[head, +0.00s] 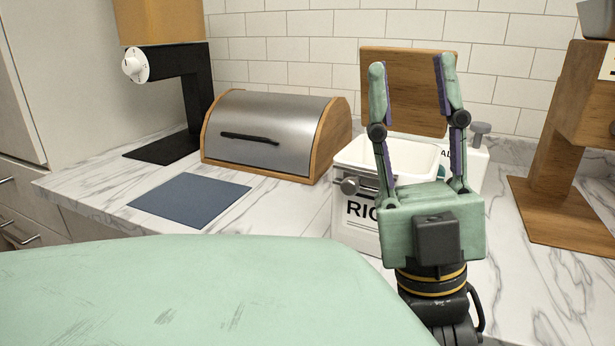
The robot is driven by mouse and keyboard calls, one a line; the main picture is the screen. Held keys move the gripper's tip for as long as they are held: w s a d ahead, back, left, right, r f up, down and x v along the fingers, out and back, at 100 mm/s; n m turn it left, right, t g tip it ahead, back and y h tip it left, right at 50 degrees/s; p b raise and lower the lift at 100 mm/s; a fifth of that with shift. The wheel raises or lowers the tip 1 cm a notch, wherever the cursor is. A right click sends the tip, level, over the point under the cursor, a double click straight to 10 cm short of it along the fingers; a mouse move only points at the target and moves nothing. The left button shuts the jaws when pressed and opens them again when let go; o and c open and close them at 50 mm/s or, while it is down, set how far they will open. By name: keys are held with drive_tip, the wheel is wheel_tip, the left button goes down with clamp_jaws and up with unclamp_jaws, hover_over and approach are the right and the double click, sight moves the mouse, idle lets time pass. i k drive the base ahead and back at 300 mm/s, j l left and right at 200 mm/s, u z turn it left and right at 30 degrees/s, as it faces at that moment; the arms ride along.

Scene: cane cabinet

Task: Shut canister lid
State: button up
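A white canister (352,222) with black lettering that starts "RIC" stands on the marble counter, partly hidden behind my gripper. Its top is open and its inside shows. A wooden lid (408,112) stands raised, nearly upright, at the back of the opening; I cannot see its hinge. A grey metal clasp or knob (350,186) is at the canister's front upper edge. My gripper (411,68) is open and empty, its fingers pointing up and apart in front of the canister and lid. I cannot tell whether the fingers touch the lid.
Another white container (470,165) with a grey knob stands behind, to the right. A metal-fronted bread box (262,130) is to the left, with a blue mat (190,200) before it. A black appliance (190,85) stands at back left, a wooden stand (548,180) at right.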

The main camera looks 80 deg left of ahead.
sight(413, 94)
drive_tip(key=i+l+u, duration=0.1)
drive_tip(key=u, duration=1.2)
